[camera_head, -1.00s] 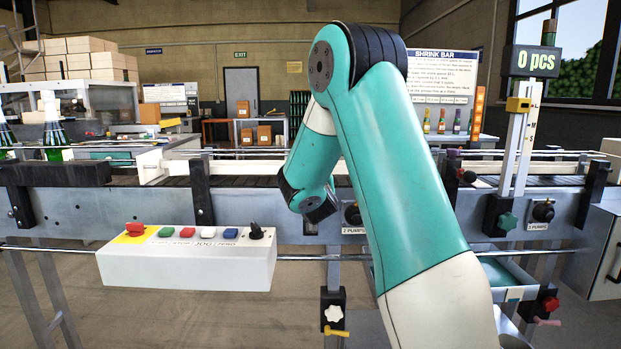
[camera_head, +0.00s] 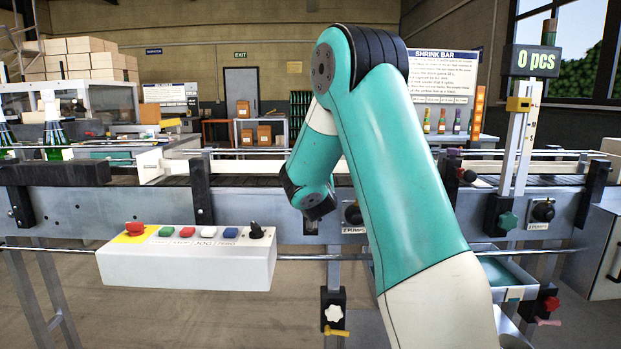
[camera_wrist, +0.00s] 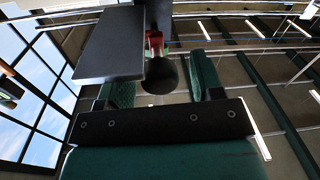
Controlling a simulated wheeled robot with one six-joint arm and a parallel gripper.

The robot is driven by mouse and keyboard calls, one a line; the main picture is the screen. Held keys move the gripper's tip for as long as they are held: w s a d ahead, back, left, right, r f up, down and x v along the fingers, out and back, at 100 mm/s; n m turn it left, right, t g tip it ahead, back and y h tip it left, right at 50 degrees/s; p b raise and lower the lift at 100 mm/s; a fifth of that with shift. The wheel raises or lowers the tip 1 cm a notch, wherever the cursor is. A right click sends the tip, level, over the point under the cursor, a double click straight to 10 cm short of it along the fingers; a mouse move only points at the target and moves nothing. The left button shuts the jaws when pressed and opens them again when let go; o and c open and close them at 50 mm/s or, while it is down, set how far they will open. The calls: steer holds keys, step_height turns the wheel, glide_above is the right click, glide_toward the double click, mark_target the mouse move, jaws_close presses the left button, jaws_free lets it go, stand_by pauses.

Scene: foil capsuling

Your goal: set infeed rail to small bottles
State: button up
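The conveyor (camera_head: 110,205) runs across the head view with thin metal guide rails (camera_head: 250,151) above it. I cannot tell for sure which one is the infeed rail. My teal arm covers the middle of the conveyor and hides my gripper there. In the wrist view my gripper (camera_wrist: 162,85) has its two green fingers apart. A dark round knob (camera_wrist: 160,76) with a red part (camera_wrist: 155,43) behind it appears between them, with gaps at both sides. A dark flat plate (camera_wrist: 108,48) is close above the left finger. Whether anything touches is unclear.
A white button box (camera_head: 188,265) hangs at the front left. Black clamps (camera_head: 201,195) and knobs line the conveyor's front. Green bottles (camera_head: 53,140) stand far left.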

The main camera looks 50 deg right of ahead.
steer(key=b+v, duration=1)
steer(key=v, duration=0.7)
steer(key=shift+s+a+r, duration=0.1)
steer(key=shift+a, duration=0.05)
